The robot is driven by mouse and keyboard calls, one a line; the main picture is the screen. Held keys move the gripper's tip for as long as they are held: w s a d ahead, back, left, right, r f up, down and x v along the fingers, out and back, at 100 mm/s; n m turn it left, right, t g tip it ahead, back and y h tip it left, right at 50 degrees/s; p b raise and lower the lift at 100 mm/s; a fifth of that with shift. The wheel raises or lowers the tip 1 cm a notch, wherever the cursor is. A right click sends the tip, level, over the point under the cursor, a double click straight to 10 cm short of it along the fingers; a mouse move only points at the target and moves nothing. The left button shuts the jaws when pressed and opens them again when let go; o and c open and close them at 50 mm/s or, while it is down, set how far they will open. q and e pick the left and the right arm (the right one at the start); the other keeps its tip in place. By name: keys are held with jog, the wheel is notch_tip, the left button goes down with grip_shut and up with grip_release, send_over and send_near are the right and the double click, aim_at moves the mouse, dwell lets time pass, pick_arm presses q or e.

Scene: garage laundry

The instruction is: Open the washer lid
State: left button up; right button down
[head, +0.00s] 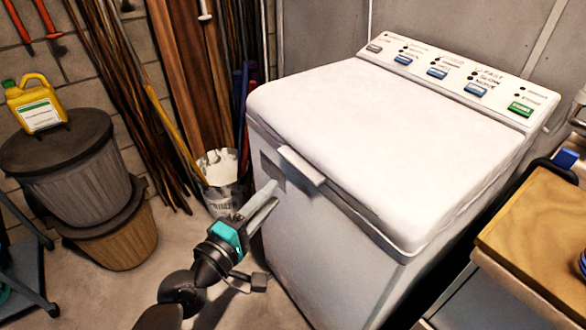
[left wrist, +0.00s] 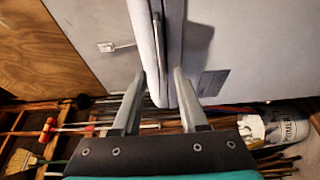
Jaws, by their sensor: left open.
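The white washer (head: 330,255) stands in the middle of the head view. Its lid (head: 390,140) lies flat and closed, with a pale handle (head: 301,165) jutting from the front edge. My left gripper (head: 272,192) is open, just in front of and slightly below the handle, by the washer's front-left side. In the left wrist view the left gripper's fingers (left wrist: 158,76) stand apart, with a pale upright edge (left wrist: 150,45) of the washer showing between them. I cannot tell whether a finger touches it. My right gripper is in neither view.
A control panel (head: 455,75) with blue and green buttons runs along the washer's back. A primer bucket (head: 222,195) with poles stands left of it. Stacked bins (head: 62,165) bear a yellow jug (head: 36,105). A wooden-topped cabinet (head: 540,225) stands close on the right.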

aim_at(296, 169)
pick_arm(q)
jog(key=x, duration=0.8)
jog(key=shift+w+f+b, duration=0.1)
jog(key=shift+w+b, duration=0.1)
jog(key=shift+b, duration=0.1)
jog(key=shift+w+d, duration=0.25)
jog(key=shift+w, duration=0.15)
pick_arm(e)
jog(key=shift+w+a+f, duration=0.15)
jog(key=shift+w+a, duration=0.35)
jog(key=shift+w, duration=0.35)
pick_arm(q)
grip_shut()
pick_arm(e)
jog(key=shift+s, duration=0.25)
